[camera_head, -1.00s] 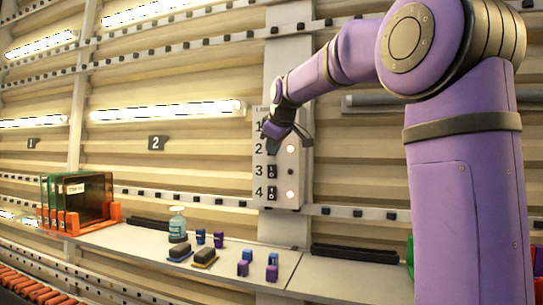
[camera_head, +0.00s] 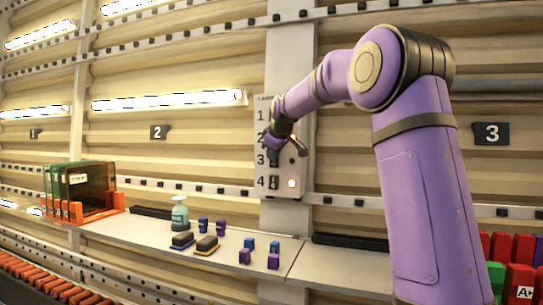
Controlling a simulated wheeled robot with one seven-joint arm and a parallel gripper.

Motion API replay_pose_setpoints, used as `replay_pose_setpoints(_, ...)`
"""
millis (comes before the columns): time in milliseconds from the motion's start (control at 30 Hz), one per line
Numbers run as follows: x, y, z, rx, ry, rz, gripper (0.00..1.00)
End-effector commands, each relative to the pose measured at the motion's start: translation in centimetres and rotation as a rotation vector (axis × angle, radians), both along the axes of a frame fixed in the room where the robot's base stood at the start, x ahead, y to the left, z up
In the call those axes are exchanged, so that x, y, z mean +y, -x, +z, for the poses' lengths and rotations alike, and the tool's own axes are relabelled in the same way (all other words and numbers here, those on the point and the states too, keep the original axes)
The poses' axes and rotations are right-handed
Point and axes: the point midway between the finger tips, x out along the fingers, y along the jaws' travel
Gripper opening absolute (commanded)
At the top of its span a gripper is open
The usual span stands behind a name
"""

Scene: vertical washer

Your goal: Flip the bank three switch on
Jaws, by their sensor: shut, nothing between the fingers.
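The pale switch panel (camera_head: 281,191) is on the wall post, with rows numbered 1 to 4. The bank three switch (camera_head: 273,160) is a small dark rocker beside the number 3; its setting is too small and partly covered to read. My gripper (camera_head: 276,148) is shut and empty, over the panel at the upper edge of row 3. I cannot tell whether it touches the switch. My gripper hides the upper switches and lamps; the row 3 lamp is not clearly seen.
Lit tubes (camera_head: 170,100) hang on the wall at left. A rack of framed panels (camera_head: 85,188) stands at far left.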

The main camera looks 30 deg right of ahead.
Motion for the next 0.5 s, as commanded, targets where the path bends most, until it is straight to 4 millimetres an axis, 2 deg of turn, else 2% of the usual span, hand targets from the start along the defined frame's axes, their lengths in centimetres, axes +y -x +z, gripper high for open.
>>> replay_pose_setpoints(500, -0.71, -0.51, 0.35, 0.001, 0.000, 0.000, 0.00)
